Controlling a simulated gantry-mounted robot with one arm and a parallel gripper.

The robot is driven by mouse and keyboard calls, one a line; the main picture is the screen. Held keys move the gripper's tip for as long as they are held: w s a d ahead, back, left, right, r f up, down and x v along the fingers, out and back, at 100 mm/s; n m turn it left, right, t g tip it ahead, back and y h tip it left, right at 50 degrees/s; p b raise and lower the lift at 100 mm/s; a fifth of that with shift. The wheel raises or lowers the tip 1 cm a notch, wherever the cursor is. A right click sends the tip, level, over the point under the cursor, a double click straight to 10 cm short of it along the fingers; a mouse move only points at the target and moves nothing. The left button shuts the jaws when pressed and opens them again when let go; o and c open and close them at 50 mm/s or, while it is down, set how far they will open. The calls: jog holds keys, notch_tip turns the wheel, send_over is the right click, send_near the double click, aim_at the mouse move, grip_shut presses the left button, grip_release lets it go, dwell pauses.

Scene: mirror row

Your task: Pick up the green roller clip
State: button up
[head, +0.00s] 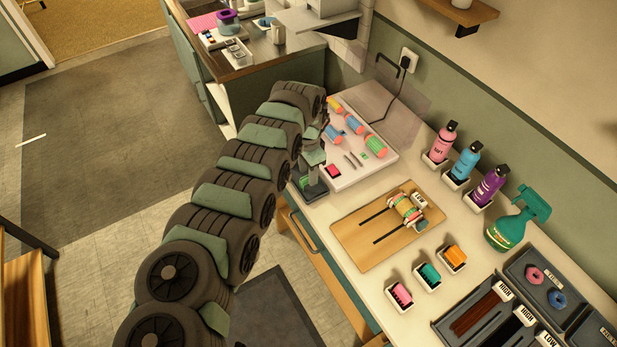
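My gripper (312,182) is at the near left edge of the white tray (350,178). A small bright green piece (304,183) shows right at the fingers, mostly hidden by them. It may be the green roller clip, but I cannot tell whether it lies between the fingers. A pink clip (333,171) lies on the tray just right of my gripper. A teal-green block (429,273) sits in a small white holder farther along the counter, between a pink block (401,293) and an orange one (454,256).
Several coloured rollers (375,146) lie on the tray's far part. A wooden board (365,252) with a striped roll is to the right. Bottles (466,160) and a green spray bottle (512,225) line the wall side. Dark trays (478,313) fill the lower right.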

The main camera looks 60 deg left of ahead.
jog(key=shift+w+d+f, duration=0.1)
jog(key=shift+f, duration=0.5)
jog(key=shift+w+d+f, duration=0.1)
jog(key=shift+f, duration=0.45)
jog(key=shift+s+f, duration=0.15)
jog(key=shift+f, duration=0.3)
jog(key=shift+a, duration=0.1)
grip_shut()
